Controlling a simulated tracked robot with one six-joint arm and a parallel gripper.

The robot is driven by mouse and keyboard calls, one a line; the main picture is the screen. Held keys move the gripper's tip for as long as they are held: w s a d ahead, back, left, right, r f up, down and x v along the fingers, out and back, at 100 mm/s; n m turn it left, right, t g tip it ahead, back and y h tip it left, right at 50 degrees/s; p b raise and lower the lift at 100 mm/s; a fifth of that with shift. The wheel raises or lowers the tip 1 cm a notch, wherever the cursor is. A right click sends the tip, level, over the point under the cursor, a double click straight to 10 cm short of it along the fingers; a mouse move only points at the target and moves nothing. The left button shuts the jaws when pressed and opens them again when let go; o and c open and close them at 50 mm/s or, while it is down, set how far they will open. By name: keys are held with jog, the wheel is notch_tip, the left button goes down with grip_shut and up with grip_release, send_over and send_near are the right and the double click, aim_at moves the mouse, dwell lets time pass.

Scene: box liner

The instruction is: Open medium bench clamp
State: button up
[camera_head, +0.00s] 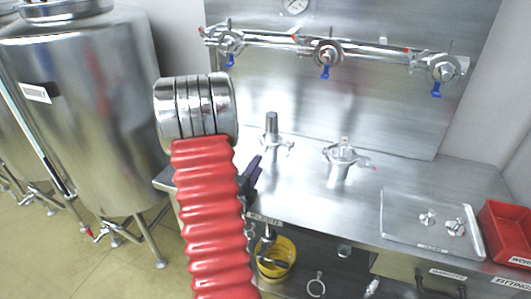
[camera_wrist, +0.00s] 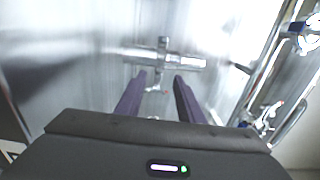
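Two steel fittings with clamps stand upright on the steel bench in the head view: a narrower one (camera_head: 271,130) on the left and a wider one (camera_head: 342,157) to its right. Both have small wing handles on the right side. I cannot read any label telling which is medium. My gripper (camera_head: 252,177) shows only as dark purple fingers beside my red arm, just left of the narrower fitting. In the wrist view my gripper (camera_wrist: 152,95) is open, with a gap between its fingers. A steel fitting (camera_wrist: 163,60) lies beyond the fingertips, apart from them.
A wall pipe (camera_head: 270,40) carries several clamps with blue handles. A steel tray (camera_head: 425,225) with small fittings and a red bin (camera_head: 508,232) stand on the bench's right. A yellow bucket (camera_head: 276,262) is underneath. A large steel tank (camera_head: 85,110) stands left.

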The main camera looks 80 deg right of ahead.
aim_at(265, 153)
jog(key=d, duration=0.9)
jog(key=shift+s+d, duration=0.25)
jog(key=shift+s, duration=0.15)
grip_shut()
jog(key=shift+a+f, duration=0.1)
jog(key=shift+a, duration=0.15)
jog(key=shift+d, duration=0.1)
jog(key=shift+s, duration=0.15)
